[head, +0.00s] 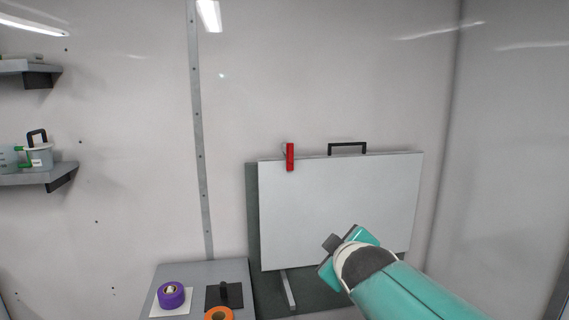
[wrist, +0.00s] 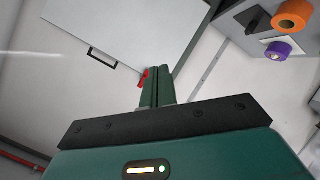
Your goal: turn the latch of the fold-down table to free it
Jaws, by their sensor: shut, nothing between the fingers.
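The fold-down table (head: 340,215) is a white panel standing upright against the wall, with a black handle (head: 347,145) at its top edge. The red latch (head: 290,157) hangs upright over the panel's top edge, left of the handle. In the wrist view the latch (wrist: 144,76) shows just beyond the fingers, partly hidden by them, with the panel (wrist: 130,30) and handle (wrist: 101,57) to the left. My gripper (head: 332,243) is in front of the panel, below and right of the latch in the head view. Its fingers (wrist: 157,85) are shut and empty.
A grey side table (head: 200,275) at the lower left holds a purple roll (head: 171,294), an orange roll (head: 218,314) and a black piece (head: 224,295). Wall shelves (head: 40,176) with containers are at the far left. The wall above the panel is clear.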

